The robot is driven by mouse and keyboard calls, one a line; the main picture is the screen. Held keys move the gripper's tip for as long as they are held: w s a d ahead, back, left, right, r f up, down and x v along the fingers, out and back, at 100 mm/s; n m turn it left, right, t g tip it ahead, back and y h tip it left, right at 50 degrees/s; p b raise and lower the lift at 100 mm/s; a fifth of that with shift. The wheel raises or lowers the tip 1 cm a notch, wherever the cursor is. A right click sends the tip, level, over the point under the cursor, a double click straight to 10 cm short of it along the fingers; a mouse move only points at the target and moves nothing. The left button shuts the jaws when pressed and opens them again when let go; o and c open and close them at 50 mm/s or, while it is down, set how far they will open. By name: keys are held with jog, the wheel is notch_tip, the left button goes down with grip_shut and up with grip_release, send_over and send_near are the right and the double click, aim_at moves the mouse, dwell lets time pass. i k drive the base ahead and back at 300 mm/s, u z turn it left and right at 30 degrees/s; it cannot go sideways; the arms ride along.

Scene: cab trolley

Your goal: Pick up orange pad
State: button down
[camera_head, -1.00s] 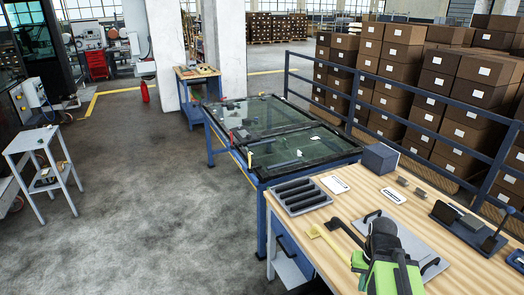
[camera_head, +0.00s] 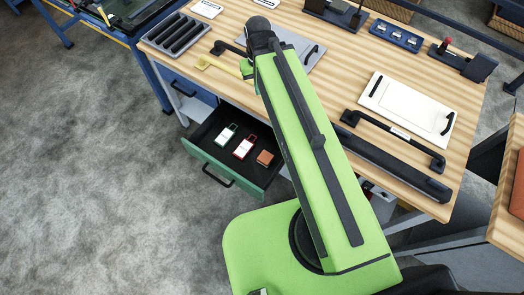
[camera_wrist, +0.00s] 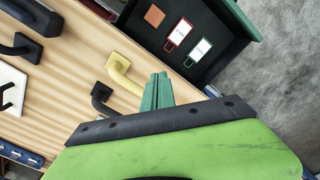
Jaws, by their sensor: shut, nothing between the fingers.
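A small orange pad (camera_head: 265,158) lies flat in the open drawer (camera_head: 204,168), which has a dark inside and a green front. In the wrist view the pad (camera_wrist: 154,16) shows near the top edge, in the drawer's left part. My gripper's green fingers (camera_wrist: 158,77) are shut and empty, beside a yellow hooked handle, apart from the pad. In the head view my gripper (camera_head: 247,70) is near the table's front edge, beyond the drawer, and mostly hidden by my arm.
A red-framed tag (camera_head: 244,147) and a green-framed tag (camera_head: 227,134) lie beside the pad. The wooden tabletop (camera_head: 345,65) above holds a yellow handle (camera_head: 215,67), black handles, a white panel (camera_head: 407,103) and a black ribbed tray (camera_head: 183,33). The floor left is clear.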

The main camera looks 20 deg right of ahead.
aim_at(265, 158)
jog(key=z, duration=1.15)
jog(key=k, duration=1.4)
jog(key=u, duration=1.85)
jog(key=i, duration=1)
jog(key=u, duration=0.05)
